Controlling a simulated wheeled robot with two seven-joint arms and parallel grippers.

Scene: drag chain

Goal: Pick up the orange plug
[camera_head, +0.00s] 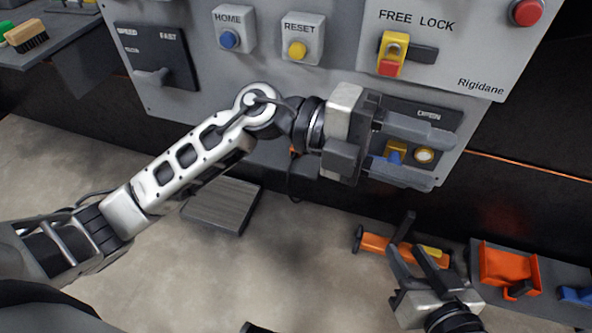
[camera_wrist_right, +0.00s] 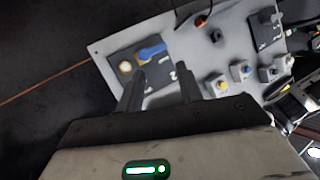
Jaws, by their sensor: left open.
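A small orange piece, likely the orange plug (camera_head: 294,150), shows at the lower panel edge behind my left wrist, with a dark cable looping below it. Most of it is hidden there. In the right wrist view, an orange plug (camera_wrist_right: 202,20) with a dark cable sits at the panel edge. My left gripper (camera_head: 440,162) is open and empty, right of the plug, in front of the panel's lower right switch area. My right gripper (camera_head: 404,250) is low at the right, apart from the panel. Its fingers stand apart with nothing between them in the right wrist view (camera_wrist_right: 160,92).
The grey control panel (camera_head: 340,80) carries several buttons and switches. An orange tool (camera_head: 375,243) lies behind my right gripper. A shelf at the right holds an orange object (camera_head: 508,270) and a blue one (camera_head: 576,295). A dark step (camera_head: 222,203) is below the panel.

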